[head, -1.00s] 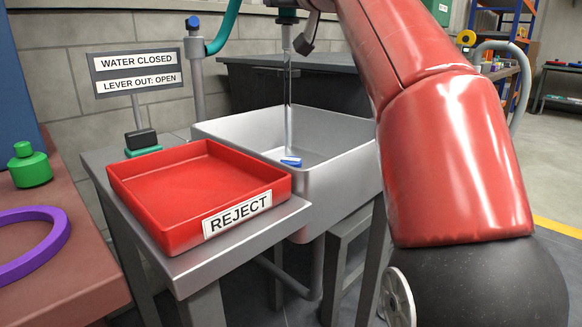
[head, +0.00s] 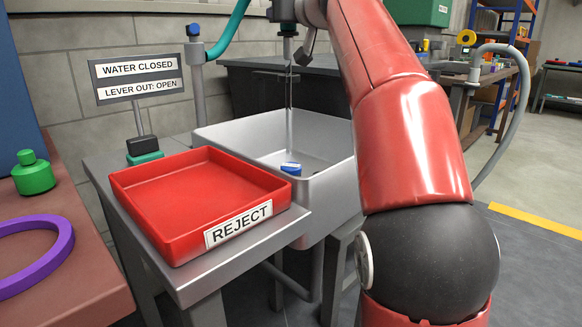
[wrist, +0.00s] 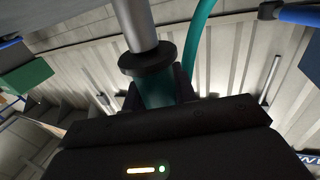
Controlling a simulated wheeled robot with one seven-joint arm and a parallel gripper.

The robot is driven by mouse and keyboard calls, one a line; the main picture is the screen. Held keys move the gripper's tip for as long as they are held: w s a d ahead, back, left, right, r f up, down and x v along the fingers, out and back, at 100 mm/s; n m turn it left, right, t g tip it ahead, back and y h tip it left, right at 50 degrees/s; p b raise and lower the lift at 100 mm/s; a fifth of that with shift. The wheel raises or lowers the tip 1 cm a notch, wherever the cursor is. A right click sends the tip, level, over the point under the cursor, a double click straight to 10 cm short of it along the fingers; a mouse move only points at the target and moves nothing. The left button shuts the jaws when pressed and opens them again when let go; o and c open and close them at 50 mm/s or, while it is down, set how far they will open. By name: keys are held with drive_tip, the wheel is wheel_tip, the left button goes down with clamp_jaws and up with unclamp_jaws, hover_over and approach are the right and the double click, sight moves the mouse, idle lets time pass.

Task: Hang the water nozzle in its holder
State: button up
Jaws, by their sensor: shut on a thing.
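My gripper (head: 284,10) is at the top of the head view, above the sink, partly cut off by the frame edge. In the wrist view it is shut on the teal grip of the water nozzle (wrist: 158,92), whose dark collar and grey barrel extend upward in the picture. In the head view the nozzle's grey barrel (head: 288,48) points down over the sink, apart from it. A dark angled piece (head: 306,48) sticks out beside it. The teal hose (head: 232,30) curves toward a grey post (head: 198,90) with a blue tip. I cannot make out the holder clearly.
A grey sink (head: 325,185) holds a small blue-and-white item (head: 291,168); a thin pale streak runs down above it. A red REJECT tray (head: 140,205) stands in front. A sign (head: 139,90) reads "WATER CLOSED, LEVER OUT: OPEN". A dark counter stands behind.

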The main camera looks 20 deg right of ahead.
drive_tip(key=shift+w+d+f+p, duration=0.15)
drive_tip(key=shift+w+d+p, duration=0.2)
drive_tip(key=shift+w, duration=0.6)
drive_tip(key=shift+w+d+f+p, duration=0.15)
drive_tip(key=shift+w+p, duration=0.25)
drive_tip(key=shift+w, duration=0.55)
drive_tip(key=shift+w+d+f+p, duration=0.1)
drive_tip(key=shift+w+d+p, duration=0.25)
drive_tip(key=shift+w, duration=0.6)
drive_tip(key=shift+w, duration=0.15)
drive_tip(key=shift+f, duration=0.15)
drive_tip(key=shift+f+b, duration=3.5)
drive_tip(key=o, duration=1.1)
drive_tip(key=shift+o, duration=0.2)
drive_tip(key=v, duration=0.8)
drive_tip(key=shift+r, duration=0.1)
